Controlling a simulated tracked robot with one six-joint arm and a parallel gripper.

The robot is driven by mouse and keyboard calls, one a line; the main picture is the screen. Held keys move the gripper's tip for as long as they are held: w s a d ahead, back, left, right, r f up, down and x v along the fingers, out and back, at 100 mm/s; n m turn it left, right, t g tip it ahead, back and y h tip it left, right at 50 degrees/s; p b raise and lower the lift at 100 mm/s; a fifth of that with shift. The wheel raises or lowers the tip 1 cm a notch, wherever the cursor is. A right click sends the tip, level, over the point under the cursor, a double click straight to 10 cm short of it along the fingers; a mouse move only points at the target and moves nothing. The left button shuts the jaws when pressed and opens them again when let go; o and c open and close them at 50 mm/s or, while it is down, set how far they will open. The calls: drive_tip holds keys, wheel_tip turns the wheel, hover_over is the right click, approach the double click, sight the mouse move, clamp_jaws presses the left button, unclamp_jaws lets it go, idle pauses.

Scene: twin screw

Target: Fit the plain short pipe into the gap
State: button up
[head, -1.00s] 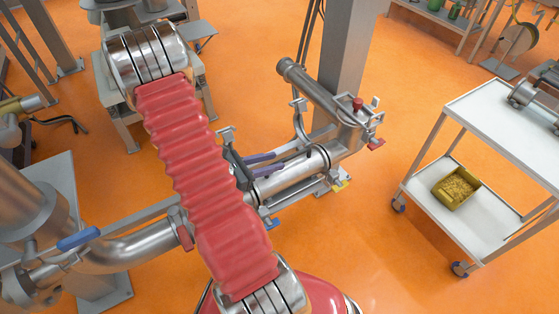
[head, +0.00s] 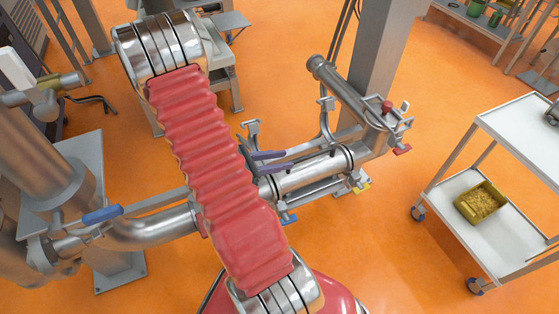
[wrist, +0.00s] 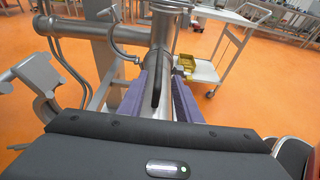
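My gripper (head: 280,160), with a dark body and two purple fingers, is at a steel pipe section with dark bands (head: 308,171) in the middle of the head view. In the wrist view the fingers (wrist: 161,88) stand apart, with steel pipe and a dark band visible between them. I cannot tell whether they touch or grip it, or whether this section is the plain short pipe. A steel elbow pipe (head: 150,229) lies to the left. My red-sleeved arm hides the stretch between the elbow and the section, so the gap is not clear.
A thick pipe (head: 342,90) and a grey post (head: 385,65) stand behind. A white cart (head: 500,220) with a yellow bin (head: 482,202) is at right. Orange floor is open between.

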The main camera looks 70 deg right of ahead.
idle(0.4)
drive_tip(key=shift+w+a+r, duration=0.15)
drive_tip(key=shift+a+r, duration=0.05)
drive_tip(key=shift+r, duration=0.1)
drive_tip(key=w+a+r+m+t+y, duration=0.3)
drive_tip(key=a+r+t, duration=0.2)
drive_tip(key=a, duration=0.8)
drive_tip(key=w+a+r+m+t+y, duration=0.3)
drive_tip(key=w+a+r+t+y, duration=0.1)
drive_tip(key=a+r, duration=0.7)
drive_tip(key=w+a+r+m+t+y, duration=0.3)
drive_tip(key=a+r+t, duration=0.3)
drive_tip(key=a, duration=0.8)
wheel_tip(320, 180, up, 2)
drive_tip(key=shift+w+a+r+m+y, duration=0.1)
drive_tip(key=shift+w+a+m+y, duration=0.2)
drive_tip(key=shift+w+y, duration=0.3)
drive_tip(key=shift+d, duration=0.1)
